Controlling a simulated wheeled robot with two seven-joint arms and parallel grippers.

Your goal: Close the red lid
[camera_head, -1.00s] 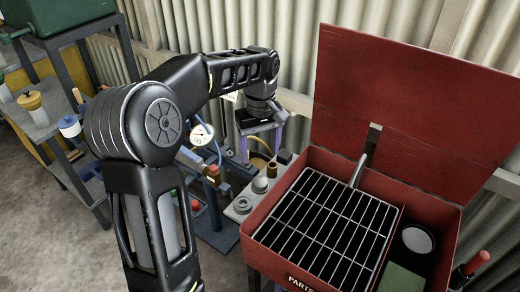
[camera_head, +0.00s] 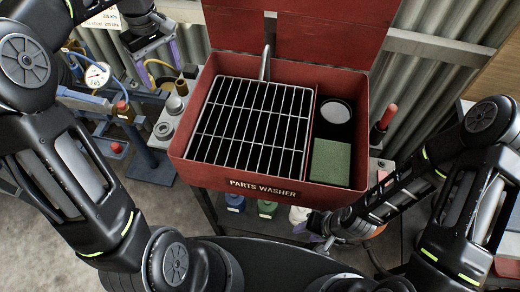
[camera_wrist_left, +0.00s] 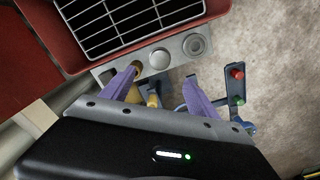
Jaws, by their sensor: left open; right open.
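The red lid (camera_head: 300,32) stands raised behind the red parts washer (camera_head: 245,180), its top cut off by the head view. Part of a red panel (camera_wrist_left: 18,70) shows at the left of the left wrist view. My left gripper (camera_head: 155,52) is left of the washer and lid, apart from them. Its purple fingers (camera_wrist_left: 160,92) are spread and empty, above the small parts on the washer's left side. My right gripper (camera_head: 310,229) is low before the washer's front; only a purple sliver and the wrist show, far from the lid.
The washer holds a wire grate (camera_head: 250,125), a green block (camera_head: 331,161) and a round can (camera_head: 335,111). A metal spout (camera_head: 265,62) rises at its back. A pressure gauge (camera_head: 97,75) stands left; a red-handled tool (camera_head: 386,118) is right. Bottles (camera_head: 267,208) sit below.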

